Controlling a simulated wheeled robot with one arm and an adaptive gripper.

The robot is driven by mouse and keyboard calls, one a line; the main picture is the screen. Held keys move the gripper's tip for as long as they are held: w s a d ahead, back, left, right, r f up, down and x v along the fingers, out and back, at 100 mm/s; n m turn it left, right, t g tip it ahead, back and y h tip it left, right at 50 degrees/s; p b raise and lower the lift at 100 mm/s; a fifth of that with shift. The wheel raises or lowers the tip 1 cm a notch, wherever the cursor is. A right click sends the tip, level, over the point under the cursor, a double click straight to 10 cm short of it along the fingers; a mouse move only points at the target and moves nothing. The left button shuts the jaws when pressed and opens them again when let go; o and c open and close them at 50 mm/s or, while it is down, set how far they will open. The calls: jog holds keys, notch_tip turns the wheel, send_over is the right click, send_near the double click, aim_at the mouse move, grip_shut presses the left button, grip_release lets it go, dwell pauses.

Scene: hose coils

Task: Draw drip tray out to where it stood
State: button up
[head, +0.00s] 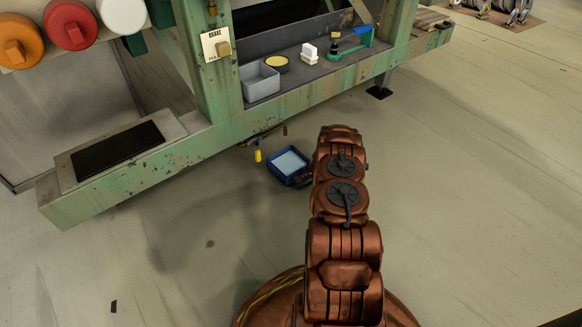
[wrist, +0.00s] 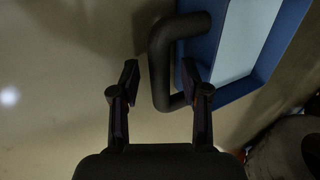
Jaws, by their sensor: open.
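The drip tray is a blue square tray (head: 277,173) with a pale inside, lying on the floor close to the front of the green machine frame. In the wrist view its blue rim (wrist: 284,38) fills the upper right, and its thick dark handle (wrist: 158,62) sticks out to the left. My gripper (wrist: 160,68) is open, with one finger on each side of the handle's bar in the picture. I cannot tell whether the fingers touch it or are at its height.
The green machine's lower beam (head: 200,143) runs just behind the tray. A small yellow-handled valve (head: 258,156) hangs below the beam, left of the tray. A shelf above holds a grey bin (head: 260,88) and small items. The floor (head: 200,250) in front is clear.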

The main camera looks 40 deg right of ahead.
dwell(0.7)
grip_shut()
dwell(0.3)
dwell(0.3)
dwell(0.4)
jog(key=shift+s, duration=0.1)
jog(key=shift+d, duration=0.1)
jog(key=shift+d+r, duration=0.1)
jog(key=shift+d, duration=0.35)
dwell(0.3)
